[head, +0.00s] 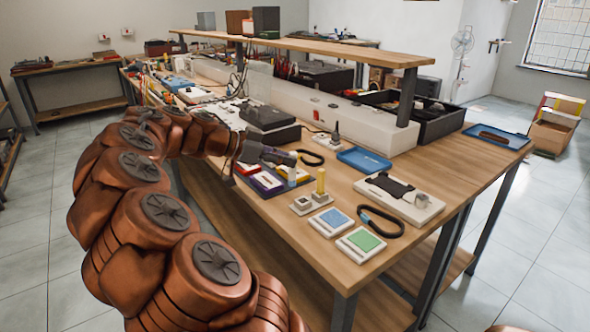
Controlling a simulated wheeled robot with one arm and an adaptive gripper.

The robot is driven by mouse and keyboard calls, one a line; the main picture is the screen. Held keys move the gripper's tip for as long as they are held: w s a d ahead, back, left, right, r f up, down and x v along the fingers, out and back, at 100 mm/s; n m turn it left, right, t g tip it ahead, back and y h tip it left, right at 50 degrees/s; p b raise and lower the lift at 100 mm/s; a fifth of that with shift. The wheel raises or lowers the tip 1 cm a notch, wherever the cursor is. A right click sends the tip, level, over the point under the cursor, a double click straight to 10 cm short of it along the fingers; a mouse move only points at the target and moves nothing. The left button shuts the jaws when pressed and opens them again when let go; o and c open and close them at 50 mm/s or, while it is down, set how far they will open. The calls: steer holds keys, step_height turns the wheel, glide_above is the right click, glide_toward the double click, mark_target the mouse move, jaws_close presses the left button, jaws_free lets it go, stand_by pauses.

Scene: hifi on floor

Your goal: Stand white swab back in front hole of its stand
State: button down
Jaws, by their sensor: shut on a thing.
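My gripper (291,159) is at the end of my copper-coloured arm, over the right part of the bench. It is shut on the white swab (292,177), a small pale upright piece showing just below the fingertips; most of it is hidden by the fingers. The small white stand (301,207) is on the bench just right of and nearer than the held swab. A yellow swab (320,181) stands upright in its back right part. The front left part of the stand shows a small raised square; its hole is too small to make out.
A blue pad (331,220) and a green pad (362,242) lie in front of the stand. A dark strap loop (381,222) and a white board (399,198) lie to the right. Red and purple cases (266,182) lie close left of the gripper. A blue tray (364,159) is behind.

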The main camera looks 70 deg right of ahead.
steer(key=shift+m+g, duration=0.3)
steer(key=shift+g, duration=0.1)
steer(key=shift+s+d+f+b, duration=0.1)
steer(key=shift+s+f+b, duration=0.25)
steer(key=shift+f, duration=0.35)
steer(key=shift+s+d+f+b, duration=0.15)
steer(key=shift+s+f+b, duration=0.1)
steer(key=shift+s+f, duration=0.35)
steer(key=shift+s+d+f+b, duration=0.1)
steer(key=shift+s+f+b, duration=0.2)
steer(key=shift+f, duration=0.5)
steer(key=shift+f+b, duration=0.4)
steer(key=shift+b, duration=0.65)
stand_by(1.8)
steer(key=shift+f+b, duration=0.7)
steer(key=shift+b, duration=0.1)
stand_by(1.1)
steer(key=c, duration=1)
jaws_free()
steer(key=shift+c, duration=0.2)
